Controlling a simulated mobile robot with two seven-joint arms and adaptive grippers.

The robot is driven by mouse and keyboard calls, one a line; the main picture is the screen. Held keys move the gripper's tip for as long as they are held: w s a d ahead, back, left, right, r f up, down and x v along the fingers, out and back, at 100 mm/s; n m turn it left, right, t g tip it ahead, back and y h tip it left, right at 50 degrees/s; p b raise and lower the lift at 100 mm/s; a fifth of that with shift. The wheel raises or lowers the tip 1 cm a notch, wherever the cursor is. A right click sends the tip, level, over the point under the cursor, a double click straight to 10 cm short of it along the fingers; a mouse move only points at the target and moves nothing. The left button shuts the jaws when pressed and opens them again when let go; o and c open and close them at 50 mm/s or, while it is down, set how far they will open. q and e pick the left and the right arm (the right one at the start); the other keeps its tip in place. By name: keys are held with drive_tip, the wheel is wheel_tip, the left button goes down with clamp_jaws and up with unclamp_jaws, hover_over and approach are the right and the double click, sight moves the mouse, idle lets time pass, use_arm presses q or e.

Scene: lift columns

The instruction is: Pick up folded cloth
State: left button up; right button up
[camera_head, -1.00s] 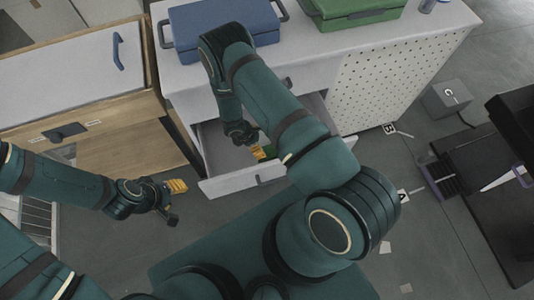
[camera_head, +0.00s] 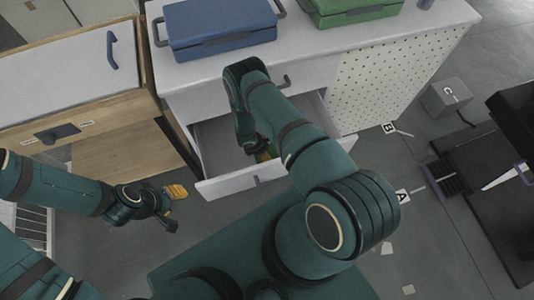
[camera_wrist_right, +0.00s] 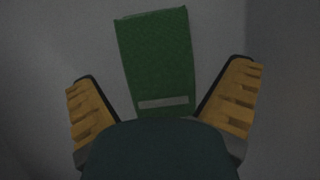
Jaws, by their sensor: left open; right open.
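The folded cloth is green and rectangular with a pale strip near one end; in the right wrist view the cloth (camera_wrist_right: 157,55) lies on a grey surface. My right gripper (camera_wrist_right: 164,82) is open, its yellow-padded fingers on either side of the cloth's near end with gaps visible. Whether they are level with the cloth I cannot tell. In the head view the right gripper (camera_head: 262,156) reaches down into the open drawer (camera_head: 245,181), and my arm hides most of it and the cloth. My left gripper (camera_head: 174,207) is open and empty, left of the drawer.
A blue case (camera_head: 222,28) and a green case (camera_head: 355,10) stand on the white cabinet top (camera_head: 300,47). A wooden cabinet (camera_head: 120,150) stands to the left. A grey box marked C (camera_head: 446,98) stands on the floor at right.

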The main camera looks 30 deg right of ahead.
drive_tip(key=shift+d+f, duration=0.15)
drive_tip(key=shift+f, duration=0.35)
drive_tip(key=c, duration=1.1)
drive_tip(key=shift+r, duration=0.15)
wheel_tip(320, 180, up, 10)
drive_tip(key=shift+f+p, duration=0.1)
drive_tip(key=shift+p, duration=1)
drive_tip(key=o, duration=0.5)
drive_tip(key=c, duration=0.4)
